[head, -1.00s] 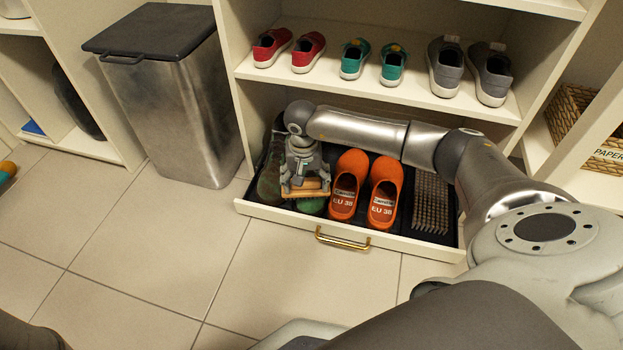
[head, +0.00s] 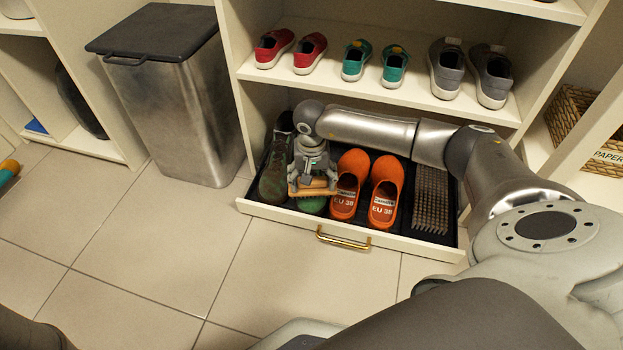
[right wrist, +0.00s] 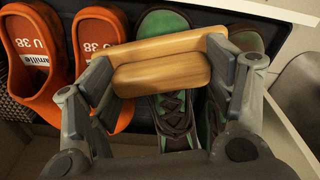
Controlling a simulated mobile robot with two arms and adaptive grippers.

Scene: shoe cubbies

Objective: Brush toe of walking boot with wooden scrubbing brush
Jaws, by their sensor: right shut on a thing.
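My right gripper (head: 315,184) is shut on the wooden scrubbing brush (head: 318,191), which it holds across its fingers over the drawer. In the right wrist view the brush (right wrist: 160,62) sits between the two fingers, its bristles hidden. A pair of brown and green walking boots lies at the left of the drawer. The left boot (head: 275,172) shows almost whole. The other boot's green toe (head: 313,205) shows just below the brush; the rest is mostly behind my gripper. In the right wrist view this boot (right wrist: 175,125) passes under the brush. I cannot tell whether the bristles touch it.
Orange clogs (head: 384,190) stand right of the boots, close to my gripper. A bristly mat (head: 431,200) lies at the drawer's right. A shelf (head: 410,103) with small shoes is above my arm. A metal bin (head: 175,110) stands left. The floor in front is clear.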

